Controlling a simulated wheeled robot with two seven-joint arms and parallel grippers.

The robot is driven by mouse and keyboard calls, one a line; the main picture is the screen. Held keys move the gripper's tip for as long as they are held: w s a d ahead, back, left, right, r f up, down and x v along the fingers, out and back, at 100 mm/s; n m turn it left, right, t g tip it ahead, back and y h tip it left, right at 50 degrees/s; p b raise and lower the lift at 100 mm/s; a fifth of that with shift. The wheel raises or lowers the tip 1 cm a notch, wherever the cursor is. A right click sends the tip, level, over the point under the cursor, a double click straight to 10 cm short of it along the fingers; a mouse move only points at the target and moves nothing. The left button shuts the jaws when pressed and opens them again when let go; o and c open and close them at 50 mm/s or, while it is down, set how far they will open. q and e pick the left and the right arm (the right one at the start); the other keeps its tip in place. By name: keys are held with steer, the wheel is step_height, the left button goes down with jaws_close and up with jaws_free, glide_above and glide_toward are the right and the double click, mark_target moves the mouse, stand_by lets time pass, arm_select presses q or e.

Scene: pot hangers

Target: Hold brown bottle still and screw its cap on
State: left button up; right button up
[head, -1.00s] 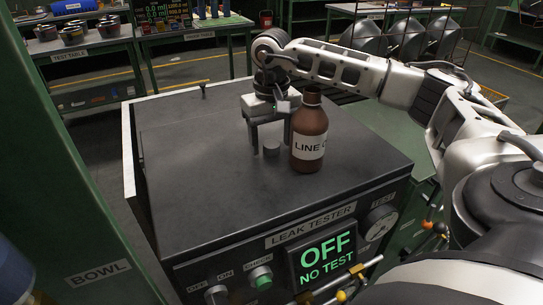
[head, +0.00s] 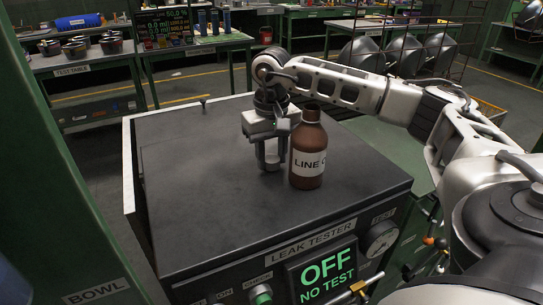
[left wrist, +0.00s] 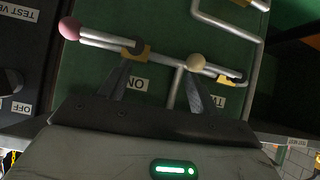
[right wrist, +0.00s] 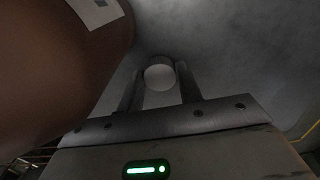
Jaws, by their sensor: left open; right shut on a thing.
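The brown bottle (head: 308,152) stands upright and open-topped on the leak tester's dark top, its label reading "LINE". It fills the left of the right wrist view (right wrist: 60,60). My right gripper (head: 271,160) points down just left of the bottle, its fingers shut on the small grey cap (right wrist: 159,77), low at the tester's top. In the head view the cap is mostly hidden by the fingers. My left gripper (left wrist: 158,75) is open and empty, facing a green panel with metal handles. It does not show in the head view and is away from the bottle.
The leak tester (head: 200,190) has a wide clear top to the left. Levers with ball ends (left wrist: 69,28) are close to my left gripper. Shelves and tables stand behind.

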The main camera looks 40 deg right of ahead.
mark_target(271, 160)
steer(key=r+p, duration=0.3)
steer(key=r, duration=0.1)
steer(key=shift+s+a, duration=0.2)
steer(key=shift+a, duration=0.1)
arm_select(q)
steer(key=shift+s+a+r+y+p, duration=0.15)
steer(key=shift+a+r+p, duration=0.1)
steer(key=shift+r+p, duration=0.45)
steer(key=shift+s+a+r+y+p, duration=0.15)
steer(key=shift+a+r+p, duration=0.1)
steer(key=shift+r+p, duration=0.45)
arm_select(e)
steer(key=s+a+r, duration=0.8)
steer(key=a, duration=0.2)
steer(key=shift+s+r, duration=0.25)
steer(key=shift+s, duration=0.1)
steer(key=w+a+f+n, duration=0.1)
steer(key=a+f, duration=0.2)
steer(key=w+a+f+n, duration=0.1)
steer(key=a+f, duration=0.1)
steer(key=f, duration=0.1)
steer(key=w+a+f+n, duration=0.1)
steer(key=a+f, duration=0.2)
steer(key=shift+w+a+f, duration=0.2)
steer(key=shift+w+a, duration=0.1)
steer(key=shift+a, duration=0.05)
